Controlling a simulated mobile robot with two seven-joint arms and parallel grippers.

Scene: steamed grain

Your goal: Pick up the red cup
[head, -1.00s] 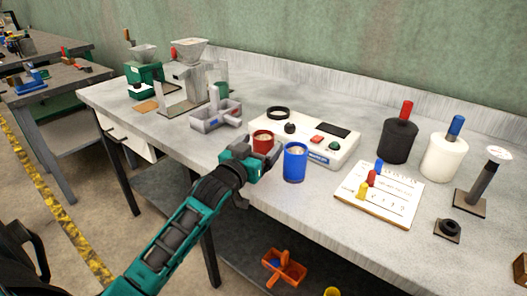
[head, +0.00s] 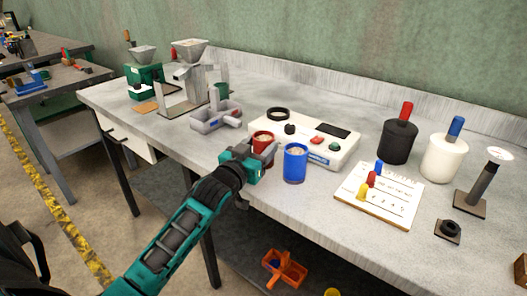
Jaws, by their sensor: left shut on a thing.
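The red cup (head: 263,144) stands near the front edge of the grey table, in the middle of the head view. I cannot tell whether the cup's base touches the table. A blue cup (head: 295,164) with pale contents stands close to the right of the red cup. My right gripper is not in view.
A white scale-like device (head: 340,150) with buttons is just behind the cups. A grey tray (head: 210,122) lies to the left. A pegged board (head: 385,205), a black jar (head: 397,142) and a white jar (head: 443,158) stand to the right. The table's front edge is close.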

